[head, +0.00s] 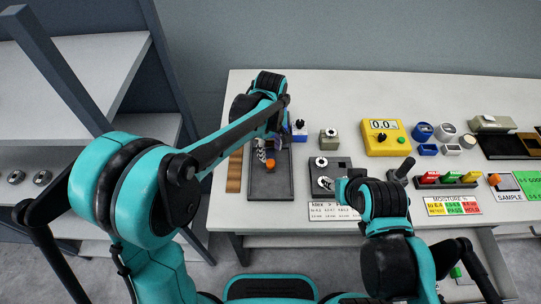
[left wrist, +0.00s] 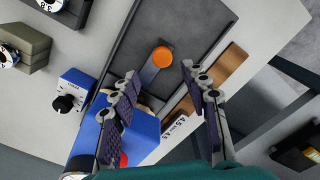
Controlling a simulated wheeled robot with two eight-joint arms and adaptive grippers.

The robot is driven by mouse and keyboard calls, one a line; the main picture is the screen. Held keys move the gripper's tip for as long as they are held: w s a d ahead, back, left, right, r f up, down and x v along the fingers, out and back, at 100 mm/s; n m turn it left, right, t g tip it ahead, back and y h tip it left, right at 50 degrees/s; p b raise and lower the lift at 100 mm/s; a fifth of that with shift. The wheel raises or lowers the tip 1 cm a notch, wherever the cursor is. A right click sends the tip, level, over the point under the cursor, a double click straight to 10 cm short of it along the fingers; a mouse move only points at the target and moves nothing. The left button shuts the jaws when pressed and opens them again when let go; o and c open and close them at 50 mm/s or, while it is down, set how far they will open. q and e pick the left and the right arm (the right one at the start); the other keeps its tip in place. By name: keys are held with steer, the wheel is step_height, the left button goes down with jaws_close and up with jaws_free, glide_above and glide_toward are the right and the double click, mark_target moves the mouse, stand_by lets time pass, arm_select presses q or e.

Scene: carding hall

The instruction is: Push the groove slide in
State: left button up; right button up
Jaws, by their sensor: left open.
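The groove slide looks like a grey strip with a round orange knob (left wrist: 162,57), lying in a dark tray-like plate (left wrist: 190,25). In the head view the orange knob (head: 270,163) shows on the dark plate (head: 271,187) at the left of the table. My left gripper (left wrist: 160,76) is open, its two fingers apart and the knob seen just beyond, between their tips. It holds nothing. In the head view my left gripper (head: 270,143) is over the far part of the plate, partly hidden by its arm.
A blue box (left wrist: 140,128) is close by the left finger. A brown wooden strip (head: 235,171) lies left of the plate. A dial box (head: 328,140) and a dark dial plate (head: 331,175) stand to the right. A yellow meter (head: 383,138) is farther right.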

arm_select(q)
step_height(320, 180, up, 7)
stand_by(0.3)
steer(key=shift+r, duration=0.1)
steer(key=s+a+f+m+t+b, duration=0.1)
steer(key=s+a+m+t, duration=0.6)
steer(key=s+a, duration=0.9)
steer(key=shift+a+f+m, duration=0.3)
steer(key=shift+a+m, duration=0.55)
steer(key=shift+m, duration=0.15)
stand_by(0.6)
